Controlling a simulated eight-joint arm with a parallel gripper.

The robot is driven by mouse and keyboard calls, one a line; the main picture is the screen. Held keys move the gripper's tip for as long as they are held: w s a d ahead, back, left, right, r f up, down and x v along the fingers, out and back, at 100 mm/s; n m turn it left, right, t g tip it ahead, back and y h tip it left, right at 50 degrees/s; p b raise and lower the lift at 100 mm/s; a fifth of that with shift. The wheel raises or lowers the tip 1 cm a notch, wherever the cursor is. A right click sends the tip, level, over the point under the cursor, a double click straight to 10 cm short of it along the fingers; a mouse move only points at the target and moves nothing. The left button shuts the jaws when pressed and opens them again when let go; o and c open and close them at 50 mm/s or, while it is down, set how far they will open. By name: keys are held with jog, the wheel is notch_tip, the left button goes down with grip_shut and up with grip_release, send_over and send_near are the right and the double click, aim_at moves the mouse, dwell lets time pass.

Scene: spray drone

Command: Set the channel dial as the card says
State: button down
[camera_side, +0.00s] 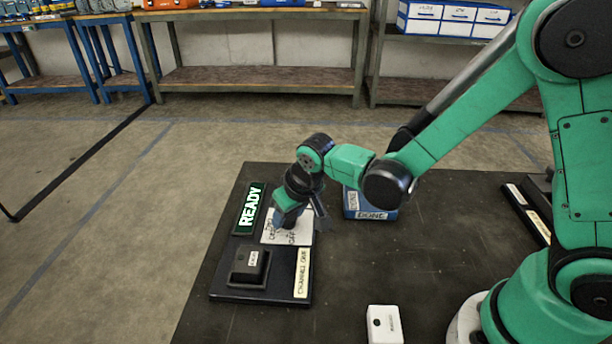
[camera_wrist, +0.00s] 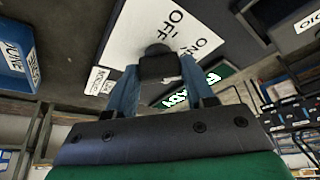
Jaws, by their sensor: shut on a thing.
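A black knob (camera_wrist: 160,64) stands on a white plate (camera_wrist: 135,35) printed with OFF and ON in the wrist view. The plate also shows in the side view (camera_side: 300,236), partly hidden by my gripper. My gripper (camera_side: 283,218) reaches down onto the plate; its two blue fingers (camera_wrist: 160,88) are shut on the black knob, one on each side. In the side view the knob is hidden. A cream strip (camera_side: 302,273) on the same dark panel seems to read CHANNEL ONE. Which way the knob points is not clear.
A lit READY sign (camera_side: 249,208) and a raised black box (camera_side: 249,266) with a small label share the dark panel. A blue bin marked DONE (camera_side: 370,212) stands behind. A white block (camera_side: 384,324) lies in front. The middle of the dark table (camera_side: 440,250) is clear.

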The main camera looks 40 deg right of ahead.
aim_at(299, 234)
jog(key=shift+c, duration=1.6)
grip_release()
jog(key=shift+r, duration=0.1)
jog(key=shift+v, duration=2.75)
jog(key=shift+s, duration=0.1)
jog(key=s+d+r+t, duration=0.2)
jog(key=s+d+r, duration=0.4)
jog(key=s, duration=0.1)
jog(key=shift+s+d+t, duration=0.3)
jog(key=shift+d, duration=0.05)
